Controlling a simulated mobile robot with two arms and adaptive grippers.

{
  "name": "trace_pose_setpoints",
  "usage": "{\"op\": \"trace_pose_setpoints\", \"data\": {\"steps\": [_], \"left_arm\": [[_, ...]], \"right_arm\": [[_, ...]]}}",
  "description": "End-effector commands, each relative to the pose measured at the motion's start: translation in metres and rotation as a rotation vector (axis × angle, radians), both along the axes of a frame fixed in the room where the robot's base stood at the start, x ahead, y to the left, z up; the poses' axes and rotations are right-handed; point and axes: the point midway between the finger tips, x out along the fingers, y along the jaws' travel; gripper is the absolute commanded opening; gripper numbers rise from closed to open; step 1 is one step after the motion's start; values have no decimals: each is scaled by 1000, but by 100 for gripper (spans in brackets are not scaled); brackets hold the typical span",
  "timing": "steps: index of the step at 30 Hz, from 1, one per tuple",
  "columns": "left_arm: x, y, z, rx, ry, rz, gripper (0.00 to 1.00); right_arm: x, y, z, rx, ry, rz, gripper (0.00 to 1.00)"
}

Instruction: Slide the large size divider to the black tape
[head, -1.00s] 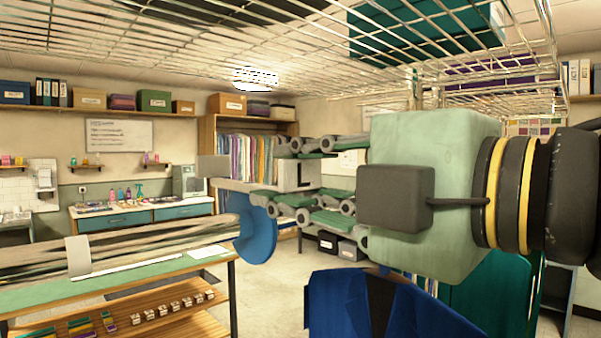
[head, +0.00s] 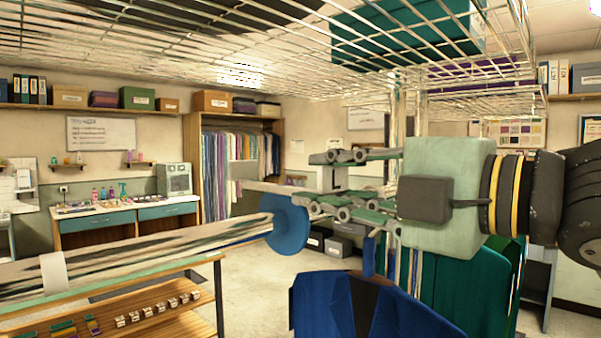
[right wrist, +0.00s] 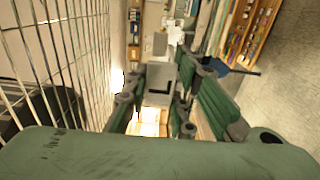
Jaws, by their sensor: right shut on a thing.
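The large size divider (head: 331,178) is a pale grey-white piece with a bar reaching left. A dark "L" mark showed on it a second ago. My right gripper (head: 335,184) is shut on it, its green-and-grey fingers around the block. In the right wrist view the divider (right wrist: 160,79) sits between the fingers. I cannot make out the black tape in these frames. My left gripper is not in view.
A wire rack (head: 300,60) hangs overhead, close above my right gripper. Blue garments (head: 330,305) hang below it, with teal ones (head: 465,290) to the right. A white band (head: 53,272) sits on the rail. Open floor lies behind.

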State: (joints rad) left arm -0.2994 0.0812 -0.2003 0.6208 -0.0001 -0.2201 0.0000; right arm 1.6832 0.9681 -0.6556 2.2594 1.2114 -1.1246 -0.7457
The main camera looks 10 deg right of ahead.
Motion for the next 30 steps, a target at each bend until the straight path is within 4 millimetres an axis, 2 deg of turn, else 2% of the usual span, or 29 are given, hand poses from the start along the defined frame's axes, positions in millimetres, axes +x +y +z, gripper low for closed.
{"op": "trace_pose_setpoints", "data": {"steps": [3, 12, 13, 19, 30], "left_arm": [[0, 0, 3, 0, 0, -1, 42], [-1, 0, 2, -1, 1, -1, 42], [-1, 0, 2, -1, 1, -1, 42], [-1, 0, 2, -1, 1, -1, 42], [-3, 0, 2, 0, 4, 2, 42]], "right_arm": [[6, -9, -1, 2, 4, -3, 0], [7, -10, -1, 1, 1, -1, 0], [7, -10, -1, 1, 1, -1, 24], [7, -10, -1, 1, 1, -1, 41], [4, -12, -1, 1, 0, -2, 42]]}}
